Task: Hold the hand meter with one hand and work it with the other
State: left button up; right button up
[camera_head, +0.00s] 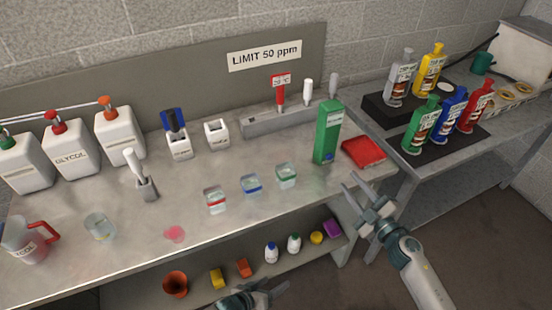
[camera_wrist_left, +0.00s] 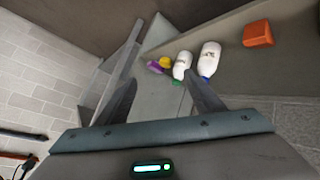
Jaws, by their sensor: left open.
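A tall green device (camera_head: 328,135) with a pale panel near its top and a blue spot near its base stands upright at the bench's right end; it looks like the hand meter. My right gripper (camera_head: 355,187) is open and empty, in front of the bench's right corner, apart from the device. My left gripper (camera_head: 264,290) is low at the front of the lower shelf, partly cut off by the frame edge. In the left wrist view, its fingers (camera_wrist_left: 163,98) are apart with nothing between them; shelf bottles show beyond.
A red pad (camera_head: 363,152) lies right of the green device. Small jars, including a red-banded one (camera_head: 215,200), stand on the bench (camera_head: 120,260). A rack (camera_head: 265,124) holds a red-topped probe. The lower shelf holds bottles (camera_head: 271,252) and an orange pot (camera_head: 176,284). Coloured bottles (camera_head: 452,110) stand far right.

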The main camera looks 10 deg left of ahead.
pick_arm(q)
jog(key=w+d+r+h, duration=0.35)
jog(key=d+r, duration=0.35)
jog(key=r, duration=0.5)
jog(key=w+d+r+h, duration=0.2)
jog(key=d+r+h, duration=0.2)
jog(key=d+r, duration=0.65)
jog(key=w+a+r+m+h, duration=0.15)
jog(key=w+r, duration=0.25)
jog(key=r, duration=0.9)
jog(key=w+r+h, duration=0.3)
jog(key=w+r, duration=0.2)
jog(key=r, duration=0.9)
jog(key=w+a+r+m, duration=0.3)
jog(key=a+r, duration=0.1)
jog(key=r, duration=0.1)
jog(key=w+a+f+m+y, duration=0.1)
jog(key=w+a+f+m, duration=0.2)
jog(key=a, duration=0.5)
jog(key=w+a+f+m+t+y, duration=0.1)
jog(key=w+a+f+m, duration=0.2)
jog(key=a, duration=0.4)
jog(key=shift+a+f+t+y, duration=0.3)
jog(key=shift+a+f+y, duration=0.1)
jog(key=shift+f, duration=0.25)
